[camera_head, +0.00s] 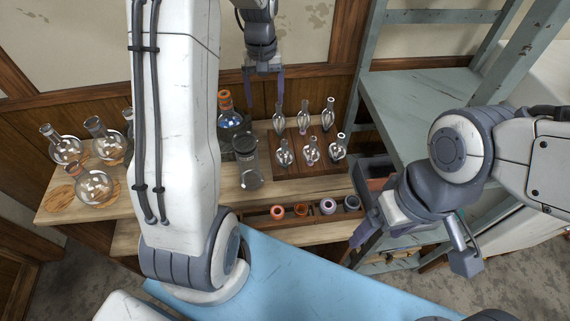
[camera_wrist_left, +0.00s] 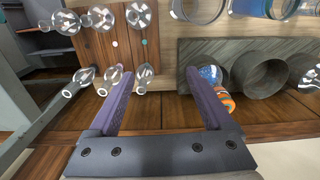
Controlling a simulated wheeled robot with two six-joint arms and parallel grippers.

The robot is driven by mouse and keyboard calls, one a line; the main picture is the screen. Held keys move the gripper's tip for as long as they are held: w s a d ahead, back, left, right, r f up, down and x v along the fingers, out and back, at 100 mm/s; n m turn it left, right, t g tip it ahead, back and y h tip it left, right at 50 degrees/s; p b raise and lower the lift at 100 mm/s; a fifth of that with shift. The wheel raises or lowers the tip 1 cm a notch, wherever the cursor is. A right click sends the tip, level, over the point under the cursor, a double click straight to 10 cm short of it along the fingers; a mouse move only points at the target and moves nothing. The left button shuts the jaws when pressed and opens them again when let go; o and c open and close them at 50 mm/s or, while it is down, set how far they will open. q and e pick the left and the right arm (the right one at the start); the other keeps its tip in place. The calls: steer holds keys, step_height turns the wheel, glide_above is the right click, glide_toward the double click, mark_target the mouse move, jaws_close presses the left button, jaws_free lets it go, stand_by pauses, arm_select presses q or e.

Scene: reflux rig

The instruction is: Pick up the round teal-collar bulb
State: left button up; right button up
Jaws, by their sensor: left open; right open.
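Several small clear glass bulbs stand in two rows on a brown wooden board (camera_head: 294,137). The front row has rounder bulbs, at left (camera_head: 284,153), middle (camera_head: 311,150) and right (camera_head: 337,147); the back row looks slimmer. Collar colours are too small to tell. In the left wrist view a teal dot (camera_wrist_left: 144,42) marks the board beside one round bulb (camera_wrist_left: 138,15). My left gripper (camera_head: 265,98) is open and empty, pointing down behind the board's left end; its jaws also show in the left wrist view (camera_wrist_left: 157,76). My right gripper (camera_head: 362,240) is open, front right, away from the bulbs.
An orange-collared flask with blue liquid (camera_head: 230,120) and a dark glass vessel (camera_head: 246,150) stand left of the board. Round flasks (camera_head: 97,187) sit further left. A low trough (camera_head: 253,220) holds coloured rings in front. A greenish shelf (camera_head: 415,100) stands right.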

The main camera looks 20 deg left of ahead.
mark_target(284, 151)
arm_select(q)
steer(key=s+d+f+m, duration=0.1)
steer(key=d, duration=0.1)
steer(key=s+d+f+m+b, duration=0.1)
steer(key=d+f, duration=0.1)
steer(key=d, duration=0.1)
steer(key=s+d+f+m+b, duration=0.1)
steer(key=d+f, duration=0.1)
steer(key=shift+s+d+f, duration=0.15)
steer(key=shift+s, duration=0.05)
step_height(284, 151, down, 4)
steer(key=shift+r+m+p, duration=0.25)
steer(key=shift+m+p, duration=0.05)
steer(key=shift+a+f+p, duration=0.2)
steer(key=shift+f+p, duration=0.35)
steer(key=shift+f, duration=2.6)
arm_select(e)
step_height(284, 151, down, 2)
arm_select(q)
steer(key=shift+c, duration=0.3)
steer(key=c, duration=0.8)
